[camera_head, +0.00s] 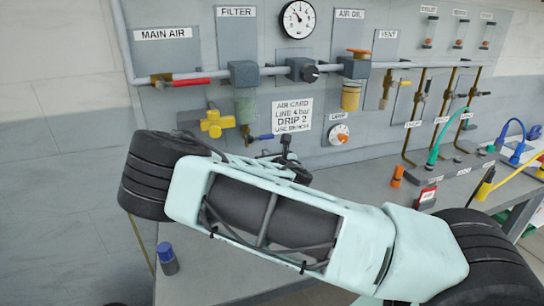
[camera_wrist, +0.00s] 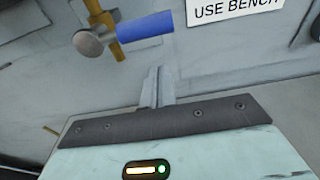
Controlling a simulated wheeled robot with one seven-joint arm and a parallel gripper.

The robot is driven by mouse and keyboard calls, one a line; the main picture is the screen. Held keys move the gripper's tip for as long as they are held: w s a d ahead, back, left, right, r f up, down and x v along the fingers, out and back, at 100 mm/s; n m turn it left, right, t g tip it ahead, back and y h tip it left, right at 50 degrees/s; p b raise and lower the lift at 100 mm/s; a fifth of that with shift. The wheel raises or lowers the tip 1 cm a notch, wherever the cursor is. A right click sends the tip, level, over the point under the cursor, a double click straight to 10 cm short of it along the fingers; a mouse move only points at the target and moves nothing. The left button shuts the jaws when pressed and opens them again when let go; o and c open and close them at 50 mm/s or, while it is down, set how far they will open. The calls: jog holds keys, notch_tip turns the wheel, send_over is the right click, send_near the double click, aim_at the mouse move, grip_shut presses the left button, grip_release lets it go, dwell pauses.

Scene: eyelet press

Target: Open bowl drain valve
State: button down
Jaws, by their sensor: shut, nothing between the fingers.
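The bowl drain valve has a blue lever handle (camera_head: 260,138) and hangs below the filter bowl (camera_head: 245,108) on the wall panel. In the wrist view its blue lever (camera_wrist: 146,27) points right from a round grey hub (camera_wrist: 88,43) on a brass pipe (camera_wrist: 103,18). The lever lies about level, across the vertical pipe. My gripper (camera_wrist: 157,73) is shut and empty. Its fingertips are below the lever in the wrist view, with no clear contact. In the head view my arm hides most of the gripper.
A yellow cross-shaped knob (camera_head: 214,124) sits left of the valve. The main air lever (camera_head: 190,82) is red. The grey bench (camera_head: 370,180) below holds an orange-topped item (camera_head: 397,176) and a blue-capped bottle (camera_head: 167,258).

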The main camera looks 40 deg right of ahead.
aim_at(261, 138)
jog(key=r, duration=0.1)
jog(key=s+r+p, duration=0.1)
jog(key=r, duration=0.1)
jog(key=shift+a+r, duration=0.15)
jog(key=shift+r, duration=0.1)
